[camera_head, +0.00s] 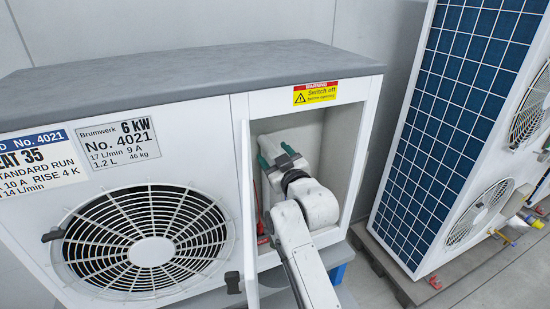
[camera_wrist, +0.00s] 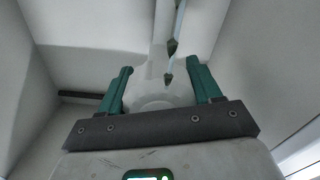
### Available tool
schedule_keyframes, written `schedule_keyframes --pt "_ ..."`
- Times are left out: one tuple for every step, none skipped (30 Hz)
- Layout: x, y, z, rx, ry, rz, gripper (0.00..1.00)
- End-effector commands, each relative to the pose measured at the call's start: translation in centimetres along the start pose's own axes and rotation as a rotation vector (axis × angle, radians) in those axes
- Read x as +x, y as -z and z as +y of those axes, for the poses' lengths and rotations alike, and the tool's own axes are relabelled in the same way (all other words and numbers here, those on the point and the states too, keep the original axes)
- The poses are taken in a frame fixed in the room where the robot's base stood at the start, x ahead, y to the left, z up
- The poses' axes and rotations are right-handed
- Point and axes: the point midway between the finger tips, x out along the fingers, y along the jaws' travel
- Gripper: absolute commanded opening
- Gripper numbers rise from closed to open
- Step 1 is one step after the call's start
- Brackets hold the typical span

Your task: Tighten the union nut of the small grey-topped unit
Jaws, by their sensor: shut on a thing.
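The small grey-topped unit (camera_head: 180,72) stands at the left in the head view, a white casing with a fan grille. Its right-hand compartment is open, and my arm reaches into it. My gripper (camera_head: 276,155) is inside, near the back wall, with green fingers. In the wrist view my gripper (camera_wrist: 163,84) has a finger on each side of a pale, rounded fitting, the union nut (camera_wrist: 158,92), and is shut on it. A pale pipe (camera_wrist: 164,35) rises from behind the nut. In the head view my gripper and wrist hide the nut.
The compartment door (camera_head: 249,210) stands open at the left of the opening, close to my arm. Red parts (camera_head: 262,240) show low in the compartment. A taller unit with a blue grid panel (camera_head: 455,120) stands at the right, with floor between the units.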

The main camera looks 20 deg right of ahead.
Motion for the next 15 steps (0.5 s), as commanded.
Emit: schedule_keyframes --pt "0.01 0.02 -0.14 0.043 0.002 0.001 0.33" --pt "0.01 0.03 -0.13 0.072 0.002 0.001 0.33" --pt "0.01 0.04 -0.11 0.110 0.002 0.001 0.33" --pt "0.00 0.04 -0.09 0.139 0.001 0.001 0.33" --pt "0.00 0.04 -0.08 0.167 0.001 0.001 0.33" --pt "0.01 0.05 -0.11 0.205 0.002 0.001 0.33" --pt "0.01 0.06 -0.14 0.233 0.002 0.001 0.33" --pt "0.01 0.06 -0.13 0.262 0.002 0.001 0.33" --pt "0.01 0.05 -0.09 0.301 0.002 0.001 0.33" --pt "0.01 0.05 -0.07 0.330 0.002 0.000 0.33" --pt "0.01 0.06 -0.08 0.357 0.002 0.000 0.33" --pt "0.01 0.07 -0.11 0.394 0.002 0.000 0.33" --pt "0.01 0.07 -0.11 0.421 0.002 0.000 0.33" --pt "0.01 0.07 -0.09 0.449 0.002 0.000 0.33" --pt "0.01 0.07 -0.07 0.485 0.002 0.000 0.33"
